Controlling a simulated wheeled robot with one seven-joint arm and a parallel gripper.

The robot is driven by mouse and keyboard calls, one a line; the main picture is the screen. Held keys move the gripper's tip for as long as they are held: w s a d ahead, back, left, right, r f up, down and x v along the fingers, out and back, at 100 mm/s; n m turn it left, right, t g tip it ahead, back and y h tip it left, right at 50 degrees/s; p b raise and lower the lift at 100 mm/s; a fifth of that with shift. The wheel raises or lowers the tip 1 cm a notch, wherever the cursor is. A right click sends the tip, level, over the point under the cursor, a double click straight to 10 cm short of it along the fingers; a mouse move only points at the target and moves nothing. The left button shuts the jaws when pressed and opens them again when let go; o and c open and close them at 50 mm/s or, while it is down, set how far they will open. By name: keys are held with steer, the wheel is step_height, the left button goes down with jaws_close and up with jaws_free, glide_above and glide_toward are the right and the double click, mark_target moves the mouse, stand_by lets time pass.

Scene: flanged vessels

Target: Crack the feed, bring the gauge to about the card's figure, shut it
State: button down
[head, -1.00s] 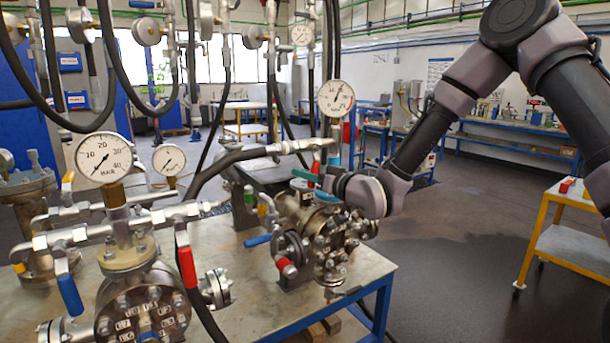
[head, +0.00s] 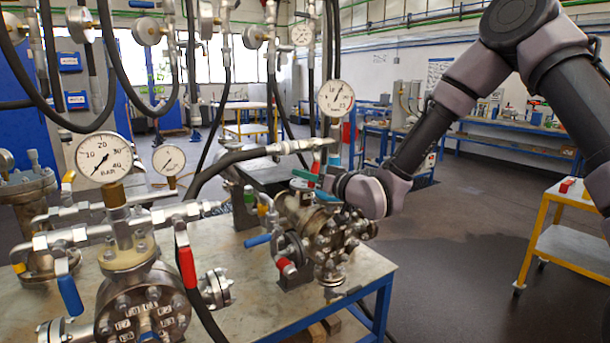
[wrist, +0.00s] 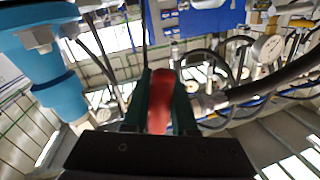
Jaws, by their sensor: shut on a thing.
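My gripper (head: 306,178) is at the vessel in the middle of the bench, its green fingers partly hidden by my wrist. In the wrist view it is shut on a red lever handle (wrist: 160,98), which lies between the two fingers. A round gauge (head: 336,98) stands just above and behind my gripper, its needle slanting up to the right. A larger gauge (head: 104,157) marked in bar stands on the near-left vessel, its needle pointing down left. A smaller gauge (head: 168,160) is beside it. I cannot make out a card with a figure.
The near-left flanged vessel (head: 140,305) has a blue lever (head: 70,294) and a red lever (head: 187,266). Thick black hoses hang at the left and cross behind my gripper. A yellow-framed trolley (head: 565,248) stands at the right. The floor between bench and trolley is clear.

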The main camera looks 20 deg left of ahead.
steer(key=shift+w, duration=0.1)
steer(key=shift+w+d+f+n+h, duration=0.15)
steer(key=shift+w+d+n, duration=0.25)
steer(key=shift+n, duration=0.4)
steer(key=shift+w+d+f+n+h, duration=0.15)
steer(key=shift+w+d+n, duration=0.2)
steer(key=shift+n, duration=0.45)
steer(key=shift+r, duration=0.1)
steer(key=c, duration=0.7)
jaws_free()
steer(key=v, duration=1)
steer(key=shift+s+d+r, duration=0.1)
steer(key=shift+s+d, duration=0.1)
steer(key=shift+d, duration=0.15)
